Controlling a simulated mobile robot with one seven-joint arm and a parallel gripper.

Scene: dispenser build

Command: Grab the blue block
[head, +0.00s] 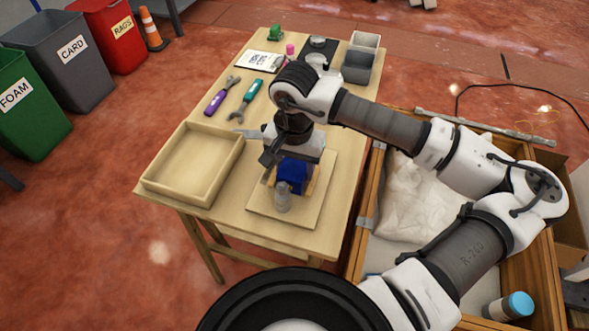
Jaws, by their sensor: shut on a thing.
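The blue block (290,176) is on the near part of the wooden table (255,237), over a pale square board (313,209). My gripper (289,166) points down over it and is shut on it. The arm and gripper cover the block's top and part of the back. Tan pieces show at the block's sides. I cannot tell whether the block touches what is under it.
A grey cylinder (282,197) stands just in front of the block. An empty wooden tray (150,184) lies to the left. Purple (216,103) and teal (252,90) tools lie behind. Grey bins (357,68) stand at the back right. A wooden crate (368,195) is right of the table.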

